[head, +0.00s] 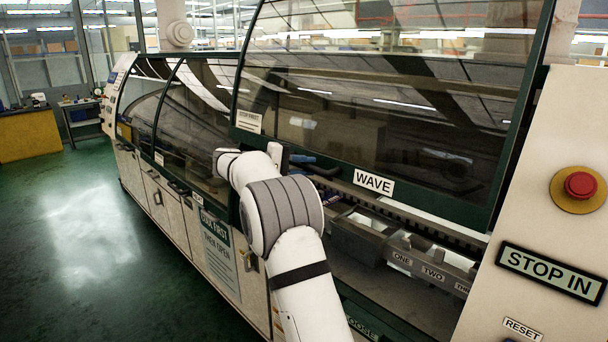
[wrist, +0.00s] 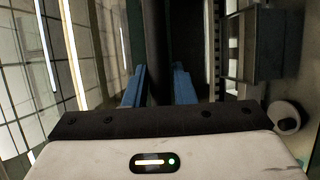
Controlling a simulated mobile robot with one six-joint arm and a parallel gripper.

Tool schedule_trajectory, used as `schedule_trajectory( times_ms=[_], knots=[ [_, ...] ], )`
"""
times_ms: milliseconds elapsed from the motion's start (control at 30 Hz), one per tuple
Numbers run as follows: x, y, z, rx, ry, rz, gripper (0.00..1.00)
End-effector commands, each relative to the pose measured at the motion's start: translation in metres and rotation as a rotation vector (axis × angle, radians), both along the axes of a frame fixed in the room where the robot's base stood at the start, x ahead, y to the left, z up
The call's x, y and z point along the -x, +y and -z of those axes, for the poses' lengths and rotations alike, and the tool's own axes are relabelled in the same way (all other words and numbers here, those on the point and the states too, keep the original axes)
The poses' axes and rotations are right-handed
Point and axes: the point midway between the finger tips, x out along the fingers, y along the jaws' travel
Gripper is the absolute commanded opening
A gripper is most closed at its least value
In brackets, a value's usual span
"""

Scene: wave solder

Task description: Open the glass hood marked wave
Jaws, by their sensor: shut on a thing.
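The glass hood marked WAVE (head: 390,110) is a large tinted pane in a dark green frame. Its white WAVE label (head: 374,183) is on the lower frame. The hood is raised part way: a gap shows under its lower edge, with the machine's inside visible. My gripper (head: 306,165) is at the hood's lower edge, left of the label. In the wrist view, the blue fingers of my gripper (wrist: 157,88) are closed around a dark bar (wrist: 155,40), which looks like the hood's handle. My wrist hides part of this grip in the head view.
Under the hood are grey bins labelled ONE (head: 401,259) and TWO (head: 432,273). A red button (head: 580,185) and a STOP IN sign (head: 550,272) are on the right panel. Another tinted hood (head: 195,120) stands left, looking shut. The green floor (head: 90,230) at left is clear.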

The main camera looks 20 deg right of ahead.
Motion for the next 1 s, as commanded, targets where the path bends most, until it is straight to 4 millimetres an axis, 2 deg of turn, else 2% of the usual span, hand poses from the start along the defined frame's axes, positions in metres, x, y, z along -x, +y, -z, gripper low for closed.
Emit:
schedule_trajectory(
  times_ms=[400,433,600,667,900,1000],
  knots=[
    [-0.0005,0.0001,-0.0037,0.001,-0.001,-0.002,0.00],
    [-0.0005,0.0003,-0.0036,0.001,-0.001,-0.002,0.26],
    [-0.0004,0.0003,-0.0030,0.000,0.000,-0.002,0.40],
    [-0.0004,0.0002,-0.0028,0.000,0.000,-0.002,0.45],
    [-0.0005,0.0010,-0.0022,0.000,0.000,-0.001,0.45],
    [-0.0010,0.0076,-0.0024,0.000,-0.001,-0.003,0.45]
  ],
)
